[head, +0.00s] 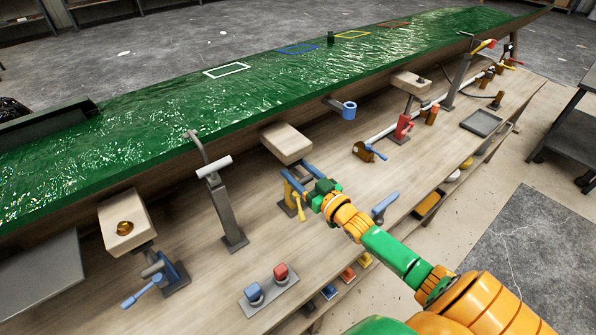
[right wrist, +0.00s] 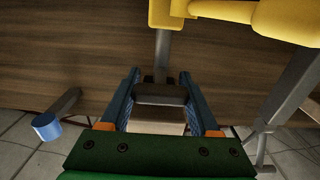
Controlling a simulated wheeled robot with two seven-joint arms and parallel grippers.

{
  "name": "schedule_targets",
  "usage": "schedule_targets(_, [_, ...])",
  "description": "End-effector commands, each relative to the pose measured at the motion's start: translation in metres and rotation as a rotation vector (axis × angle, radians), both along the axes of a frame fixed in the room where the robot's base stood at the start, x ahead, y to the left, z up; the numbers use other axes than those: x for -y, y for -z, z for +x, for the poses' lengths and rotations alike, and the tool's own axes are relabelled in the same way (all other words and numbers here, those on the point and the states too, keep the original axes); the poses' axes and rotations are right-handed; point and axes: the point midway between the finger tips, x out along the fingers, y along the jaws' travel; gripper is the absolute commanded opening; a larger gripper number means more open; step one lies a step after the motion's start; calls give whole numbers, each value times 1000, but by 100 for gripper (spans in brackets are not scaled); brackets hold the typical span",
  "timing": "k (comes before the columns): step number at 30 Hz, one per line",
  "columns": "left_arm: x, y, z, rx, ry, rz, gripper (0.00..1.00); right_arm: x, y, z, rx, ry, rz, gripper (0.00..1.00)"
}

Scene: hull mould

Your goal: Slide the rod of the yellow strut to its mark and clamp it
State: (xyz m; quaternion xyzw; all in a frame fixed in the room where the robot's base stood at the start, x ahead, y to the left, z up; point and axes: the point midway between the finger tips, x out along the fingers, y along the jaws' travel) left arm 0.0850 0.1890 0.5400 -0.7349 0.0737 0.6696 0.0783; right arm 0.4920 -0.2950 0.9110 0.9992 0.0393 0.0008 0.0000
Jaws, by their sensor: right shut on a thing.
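The yellow strut (head: 299,207) stands on the bench under the green hull, mostly behind my right gripper (head: 294,182) in the head view. A pale wooden pad (head: 287,143) sits above it, close under the hull edge. In the right wrist view, the strut's yellow body and lever (right wrist: 255,14) are at the top. Its grey rod (right wrist: 162,55) runs from the body to a dark block (right wrist: 161,94) between my blue fingers. My right gripper is shut on this end of the rod, just by the pad. I cannot make out a mark on the rod. My left gripper is out of view.
A blue strut (head: 170,276) and a grey post (head: 225,208) stand to the left. A button box (head: 268,290) lies at the bench's front. The green hull (head: 250,95) hangs above.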

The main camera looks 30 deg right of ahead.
Motion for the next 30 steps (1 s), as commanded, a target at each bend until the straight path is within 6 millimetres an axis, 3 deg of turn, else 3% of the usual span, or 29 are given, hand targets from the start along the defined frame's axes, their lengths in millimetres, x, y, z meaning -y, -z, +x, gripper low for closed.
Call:
schedule_targets(5, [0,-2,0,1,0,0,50,0,-2,0,0,0,0,0])
schedule_targets(12, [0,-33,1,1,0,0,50,0,-34,0,0,1,1,0])
schedule_targets(19, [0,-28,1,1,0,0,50,0,-32,1,6,1,1,0])
schedule_targets(20, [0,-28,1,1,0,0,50,1,-32,1,7,0,1,65])
schedule_targets(21, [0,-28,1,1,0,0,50,0,-32,1,8,0,1,76])
schedule_targets(23, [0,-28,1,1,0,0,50,0,-32,1,7,0,1,92])
schedule_targets(30, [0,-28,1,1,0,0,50,0,-30,0,2,0,0,92])
